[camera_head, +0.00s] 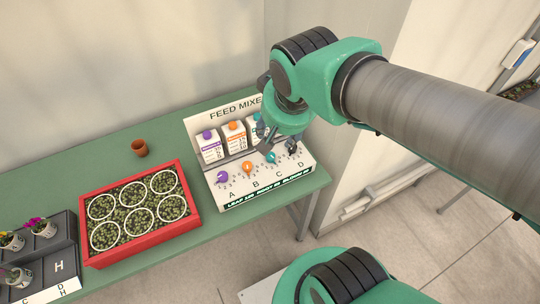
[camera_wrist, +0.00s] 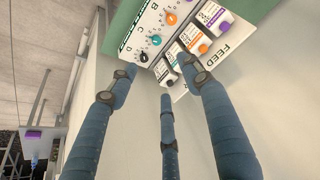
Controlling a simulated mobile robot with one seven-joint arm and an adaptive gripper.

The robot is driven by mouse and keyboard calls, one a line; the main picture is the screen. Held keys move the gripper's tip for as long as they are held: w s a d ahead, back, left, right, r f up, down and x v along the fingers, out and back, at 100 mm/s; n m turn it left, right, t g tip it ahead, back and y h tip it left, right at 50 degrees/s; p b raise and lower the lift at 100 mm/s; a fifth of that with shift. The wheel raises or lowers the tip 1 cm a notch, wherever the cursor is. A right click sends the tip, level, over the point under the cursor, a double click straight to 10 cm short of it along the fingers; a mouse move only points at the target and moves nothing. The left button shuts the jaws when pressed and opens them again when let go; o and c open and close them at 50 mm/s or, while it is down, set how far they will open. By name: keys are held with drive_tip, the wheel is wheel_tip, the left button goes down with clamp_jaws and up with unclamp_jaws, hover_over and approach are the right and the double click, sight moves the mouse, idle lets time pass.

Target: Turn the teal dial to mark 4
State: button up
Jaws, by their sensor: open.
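The feed mixer panel (camera_head: 262,187) stands at the right end of the green table, with a row of dials lettered A to D. The teal dial (camera_head: 271,157) is above letter C, between the orange dial (camera_head: 248,168) and the dark dial (camera_head: 292,146). In the wrist view the teal dial (camera_wrist: 155,40) shows beyond my fingers. Its setting is too small to read. My gripper (camera_wrist: 160,75) is open, its fingers spread and empty, apart from the teal dial. In the head view my arm hides part of the panel's back right.
A purple dial (camera_head: 222,177) is at A. Feed cartons (camera_head: 209,147) stand behind the dials. A wall is close behind the panel.

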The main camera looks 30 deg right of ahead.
drive_tip(key=w+d+f+m+h+b, duration=0.1)
drive_tip(key=w+d+f+m, duration=0.15)
drive_tip(key=w+f, duration=0.6)
drive_tip(key=m+g+b, duration=0.1)
drive_tip(key=m, duration=0.2)
hover_over(270, 155)
drive_tip(key=s+a, duration=0.4)
drive_tip(key=s, duration=0.1)
wheel_tip(270, 155, down, 13)
drive_tip(key=shift+w+d+h, duration=0.15)
drive_tip(key=shift+d+h, duration=0.05)
drive_tip(key=shift+h, duration=0.2)
drive_tip(key=shift+f, duration=0.1)
drive_tip(key=b+x, duration=0.1)
drive_tip(key=x, duration=0.6)
drive_tip(key=b+x, duration=0.2)
drive_tip(key=x, duration=0.4)
drive_tip(key=shift+d+f, duration=0.1)
drive_tip(key=shift+f, duration=0.3)
drive_tip(key=shift+c, duration=0.5)
drive_tip(key=c, duration=1.1)
